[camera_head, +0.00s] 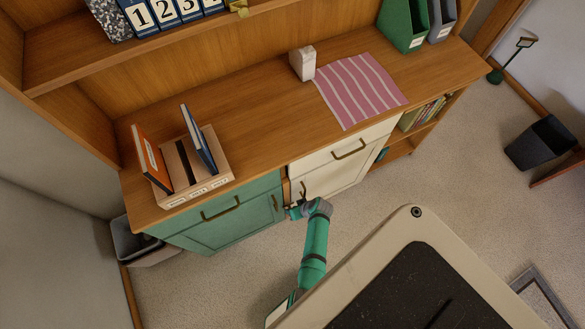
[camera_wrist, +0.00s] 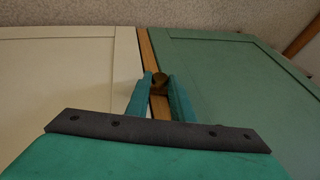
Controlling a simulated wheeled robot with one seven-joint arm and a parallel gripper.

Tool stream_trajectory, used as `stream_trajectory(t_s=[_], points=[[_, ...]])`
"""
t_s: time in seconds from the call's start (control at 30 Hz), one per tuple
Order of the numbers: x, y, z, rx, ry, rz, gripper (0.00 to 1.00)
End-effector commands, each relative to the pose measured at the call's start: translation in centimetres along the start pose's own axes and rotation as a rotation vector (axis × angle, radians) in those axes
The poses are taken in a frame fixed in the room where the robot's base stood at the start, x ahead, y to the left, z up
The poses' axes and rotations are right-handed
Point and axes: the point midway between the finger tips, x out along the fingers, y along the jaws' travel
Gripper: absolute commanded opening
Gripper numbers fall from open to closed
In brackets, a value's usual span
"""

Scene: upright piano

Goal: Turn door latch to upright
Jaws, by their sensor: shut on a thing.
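In the head view my gripper (camera_head: 294,208) is at the cabinet front, between the green door (camera_head: 235,225) and the cream door (camera_head: 325,178); the latch is too small to make out there.
A desktop organizer (camera_head: 222,168) with upright books and a pink striped cloth (camera_head: 358,88) with a white box (camera_head: 302,63) beside it are on the wooden top. Brass handles (camera_head: 221,209) stick out from the drawers. A dark bin (camera_head: 540,142) stands at right on open carpet.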

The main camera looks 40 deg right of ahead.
Motion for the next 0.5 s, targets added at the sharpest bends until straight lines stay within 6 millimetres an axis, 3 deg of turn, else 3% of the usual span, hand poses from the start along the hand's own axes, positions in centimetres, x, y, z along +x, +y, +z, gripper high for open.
stream_trajectory(t_s=[0.13,0.17,0.2,0.23,0.5], points=[[-0.02,0.04,0.14,0.001,-0.001,0.001,0.0],[-0.03,0.03,0.14,0.001,-0.001,0.001,0.26],[-0.02,0.03,0.14,0.001,-0.001,0.001,0.35],[-0.02,0.02,0.12,0.001,-0.001,0.001,0.39],[-0.03,-0.02,0.03,0.0,0.0,0.001,0.39]])
